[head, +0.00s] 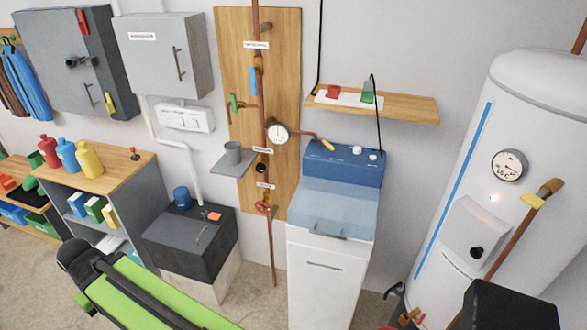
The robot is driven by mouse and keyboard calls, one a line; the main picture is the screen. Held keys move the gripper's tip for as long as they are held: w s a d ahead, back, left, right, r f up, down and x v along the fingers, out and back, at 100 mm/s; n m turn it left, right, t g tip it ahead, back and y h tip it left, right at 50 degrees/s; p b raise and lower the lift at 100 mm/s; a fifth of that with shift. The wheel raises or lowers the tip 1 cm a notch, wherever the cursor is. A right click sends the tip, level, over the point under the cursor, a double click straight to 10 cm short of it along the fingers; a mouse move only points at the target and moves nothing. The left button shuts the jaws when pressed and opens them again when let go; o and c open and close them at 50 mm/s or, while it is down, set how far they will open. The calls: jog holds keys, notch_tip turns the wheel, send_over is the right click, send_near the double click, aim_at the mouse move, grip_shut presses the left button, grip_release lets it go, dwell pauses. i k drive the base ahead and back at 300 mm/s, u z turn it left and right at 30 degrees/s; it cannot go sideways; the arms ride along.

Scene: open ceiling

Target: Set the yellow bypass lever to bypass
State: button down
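A small yellow lever (328,145) sits at the left end of the top of the blue control head (345,168) of a white cabinet unit, where a copper pipe from the board comes in. It lies at a slant, its right end lower in the picture. Any marking by it is too small to read. Another yellow lever (532,200) is on the copper pipe beside the white tank at the right. I cannot tell from the picture which one bears a bypass label. I cannot make out my gripper in this view.
A wooden shelf (410,105) with a red and a green item hangs above the blue head, and a black cable hangs down in front of it. A lime-green and black object (150,295) fills the lower left. A black block (505,308) covers the lower right.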

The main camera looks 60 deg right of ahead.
aim_at(325, 143)
jog(key=u, duration=0.4)
jog(key=i, duration=0.35)
jog(key=z, duration=1.2)
